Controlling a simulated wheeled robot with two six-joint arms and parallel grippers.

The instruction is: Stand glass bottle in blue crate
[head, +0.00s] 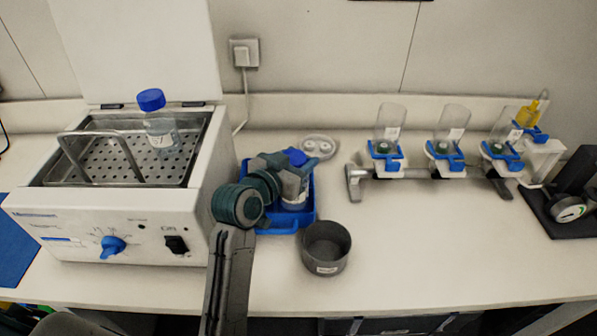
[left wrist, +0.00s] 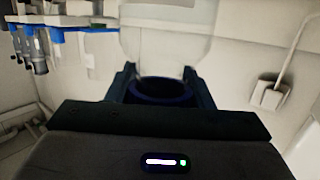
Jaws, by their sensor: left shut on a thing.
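A clear glass bottle (head: 294,202) with a blue cap and a pale label is within the outline of the blue crate (head: 278,226). My left gripper (head: 298,172) is shut on it near the cap. The bottle looks about upright; I cannot tell whether its base touches the crate floor. In the left wrist view the clear bottle body (left wrist: 165,45) and a dark blue ring lie between the fingers (left wrist: 163,88). A second bottle (head: 158,128) with a blue cap stands in the water bath at the left. My right gripper is not in view.
The open water bath (head: 110,225) stands directly left of the crate. A grey pot (head: 326,248) is close at the crate's front right, and a white round dish (head: 318,146) lies behind. A filter rack (head: 420,172) stands at the right. The front right bench is clear.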

